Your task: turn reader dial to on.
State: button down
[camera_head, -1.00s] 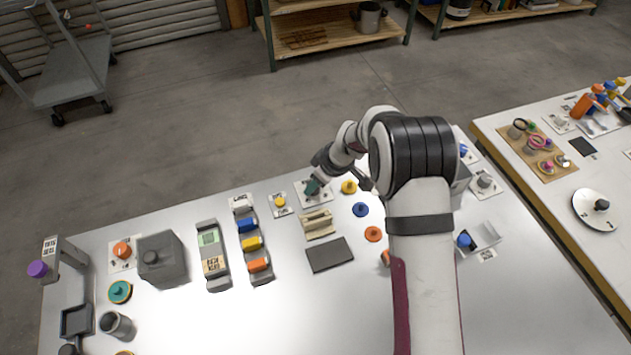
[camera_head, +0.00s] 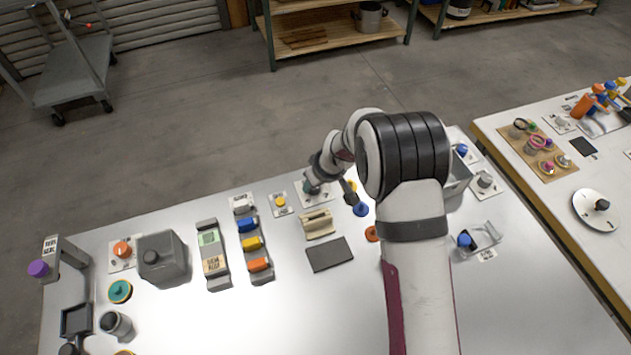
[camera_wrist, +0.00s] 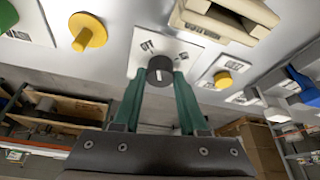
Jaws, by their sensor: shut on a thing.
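The reader dial (camera_wrist: 160,68) is a dark round knob with a white mark, on a white plate (camera_wrist: 196,57) with small printed labels. The labels are too small to read surely. My gripper (camera_wrist: 160,77) has its two green fingers closed on either side of the knob in the wrist view. In the head view my gripper (camera_head: 311,187) is at the same white plate (camera_head: 326,199) near the table's back edge, and hides the knob.
A yellow knob (camera_wrist: 225,79) on its own plate and a yellow disc with a peg (camera_wrist: 88,32) flank the dial. A beige block with a handle (camera_head: 318,224) stands in front of it. A blue disc (camera_head: 361,210) lies to the right, near my wrist. The front middle of the table is clear.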

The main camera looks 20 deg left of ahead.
jog(key=m+t+h, duration=0.1)
jog(key=m, duration=0.2)
jog(key=shift+s+a+m, duration=0.1)
jog(key=shift+m, duration=0.2)
jog(key=m+h, duration=0.1)
jog(key=m, duration=0.2)
jog(key=shift+s+a+m+t, duration=0.1)
jog(key=shift+m+t, duration=0.2)
jog(key=shift+t, duration=0.1)
jog(key=m+h, duration=0.1)
jog(key=m, duration=0.2)
jog(key=m+h, duration=0.1)
jog(key=m, duration=0.2)
jog(key=shift+a+h, duration=0.15)
jog(key=shift+h, duration=0.25)
jog(key=shift+m, duration=0.4)
jog(key=shift+c, duration=2.2)
grip_release()
